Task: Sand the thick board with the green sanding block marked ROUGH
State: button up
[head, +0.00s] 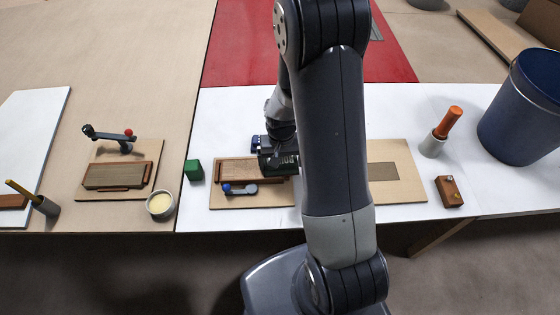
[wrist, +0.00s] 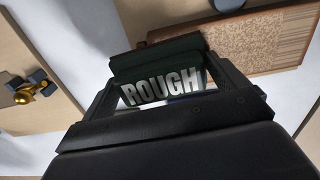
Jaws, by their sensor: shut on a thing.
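My gripper (head: 277,150) is shut on a dark green sanding block (head: 285,164). In the wrist view the block (wrist: 160,84) sits between the fingers (wrist: 160,72), with ROUGH in pale letters facing the camera. A thick brown board (head: 238,170) lies on a pale base panel with a wooden rail and a blue-knobbed clamp (head: 240,189) at its front edge. The block is at the board's right end; I cannot tell if it touches. The board's speckled surface (wrist: 250,40) shows beyond the block in the wrist view. My arm hides the area right of the block.
A green cube (head: 194,170) and a bowl of pale stuff (head: 160,205) stand to the left. A second board (head: 117,176) lies on a panel with a red-knobbed clamp (head: 128,136). At right are an orange-handled tool in a cup (head: 449,124), a brown block (head: 449,191) and a blue bin (head: 525,105).

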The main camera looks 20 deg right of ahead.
jog(key=shift+d+r+p, duration=0.1)
jog(key=shift+r+p, duration=2.55)
jog(key=shift+r, duration=1.6)
